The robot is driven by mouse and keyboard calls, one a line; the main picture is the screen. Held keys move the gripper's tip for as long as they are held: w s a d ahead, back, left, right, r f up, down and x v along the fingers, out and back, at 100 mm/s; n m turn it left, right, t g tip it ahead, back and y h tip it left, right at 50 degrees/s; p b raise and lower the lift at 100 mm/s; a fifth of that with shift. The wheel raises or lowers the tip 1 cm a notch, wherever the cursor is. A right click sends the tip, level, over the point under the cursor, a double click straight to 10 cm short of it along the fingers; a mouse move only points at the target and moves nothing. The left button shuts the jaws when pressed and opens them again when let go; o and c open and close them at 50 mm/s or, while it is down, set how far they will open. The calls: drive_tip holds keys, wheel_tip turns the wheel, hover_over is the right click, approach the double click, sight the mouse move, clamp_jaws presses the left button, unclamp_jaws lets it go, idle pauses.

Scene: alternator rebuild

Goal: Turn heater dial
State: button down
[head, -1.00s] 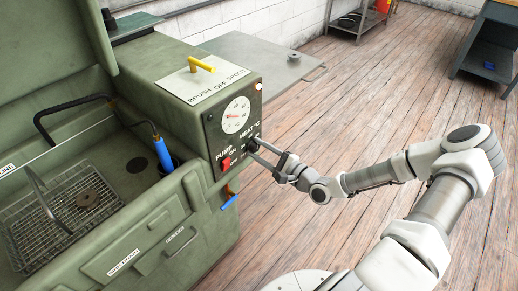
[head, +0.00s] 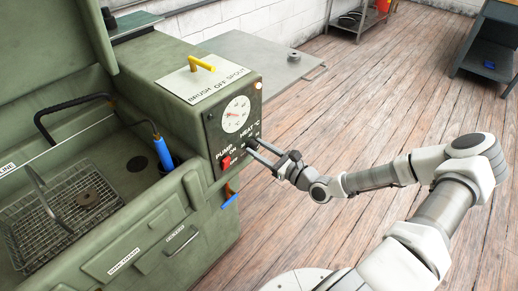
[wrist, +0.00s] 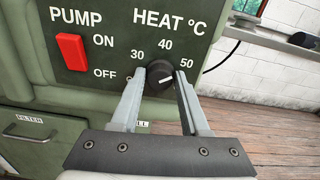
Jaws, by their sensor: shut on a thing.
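The heater dial is a round black knob (wrist: 159,77) with a white pointer line, on the dark panel under the label HEAT °C. Marks 30, 40 and 50 run around it, and the pointer line slants up to the right, toward the 50 side. My gripper (wrist: 161,84) is shut on the knob, one finger on each side, in the wrist view. In the head view my gripper (head: 252,147) reaches the panel from the right, and the knob is mostly hidden by the fingers.
A red pump switch (wrist: 72,52) sits left of the dial. A round gauge (head: 236,114) is above it. The green washer cabinet (head: 150,225) holds a wire basket (head: 60,205). A yellow lever (head: 202,63) is on top. The wooden floor (head: 330,120) to the right is open.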

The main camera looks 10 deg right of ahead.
drive_tip(key=shift+m, duration=0.5)
drive_tip(key=shift+c, duration=2)
unclamp_jaws()
drive_tip(key=p+v, duration=0.1)
drive_tip(key=v, duration=1.6)
drive_tip(key=shift+s+p, duration=0.15)
drive_tip(key=shift+p, duration=0.15)
drive_tip(key=shift+d, duration=0.1)
